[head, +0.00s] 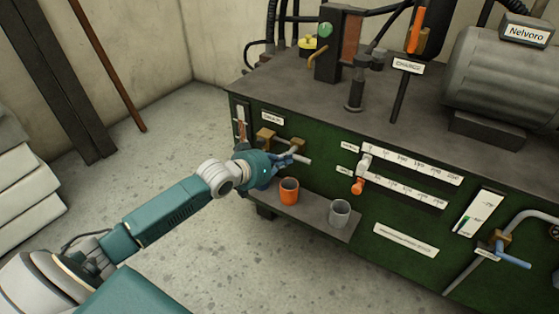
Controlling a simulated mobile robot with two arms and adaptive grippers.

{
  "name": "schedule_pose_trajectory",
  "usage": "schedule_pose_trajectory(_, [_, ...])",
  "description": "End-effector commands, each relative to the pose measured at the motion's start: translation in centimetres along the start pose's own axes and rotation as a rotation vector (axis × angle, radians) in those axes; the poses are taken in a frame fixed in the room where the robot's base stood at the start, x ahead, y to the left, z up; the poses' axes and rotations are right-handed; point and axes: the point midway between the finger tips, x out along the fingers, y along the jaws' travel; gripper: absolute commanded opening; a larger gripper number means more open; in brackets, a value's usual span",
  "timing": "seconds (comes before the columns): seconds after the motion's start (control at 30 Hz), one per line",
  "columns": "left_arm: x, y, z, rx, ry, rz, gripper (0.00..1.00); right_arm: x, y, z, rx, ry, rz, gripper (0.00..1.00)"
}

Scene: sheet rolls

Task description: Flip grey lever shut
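A brass valve (266,137) sits on the green front panel at the left end of the machine. A light grey lever (304,160) sticks out to the right beside it, at my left gripper's fingertips. My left gripper (286,165) reaches in from the left, in front of the panel, and covers part of the valve and lever. Whether its fingers touch the lever or are closed on it is too small to tell. My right gripper is out of view.
An orange cup (289,191) and a grey cup (340,212) stand on the low shelf (312,211) just below the gripper. An orange-tipped slider (358,186) and a blue-handled valve (513,258) are farther right. Open floor lies left of the machine.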

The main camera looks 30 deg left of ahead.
Motion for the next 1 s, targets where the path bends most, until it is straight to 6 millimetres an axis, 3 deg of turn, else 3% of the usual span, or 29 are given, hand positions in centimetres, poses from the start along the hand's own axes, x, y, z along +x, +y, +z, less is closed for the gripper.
schedule_pose_trajectory(0.23, [-2.4, 0.0, 0.0, 0.000, 0.000, 0.000, 0.00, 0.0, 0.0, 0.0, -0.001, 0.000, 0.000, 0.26])
schedule_pose_trajectory(0.8, [-2.5, 0.0, 0.1, 0.000, -0.001, 0.000, 0.00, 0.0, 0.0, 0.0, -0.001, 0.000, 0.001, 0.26])
schedule_pose_trajectory(0.93, [-2.7, 0.9, 2.4, 0.019, -0.041, -0.001, 0.00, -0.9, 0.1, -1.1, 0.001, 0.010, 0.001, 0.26])
schedule_pose_trajectory(1.0, [-3.2, 2.1, 5.5, 0.048, -0.095, -0.005, 0.00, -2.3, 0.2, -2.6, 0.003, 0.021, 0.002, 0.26])
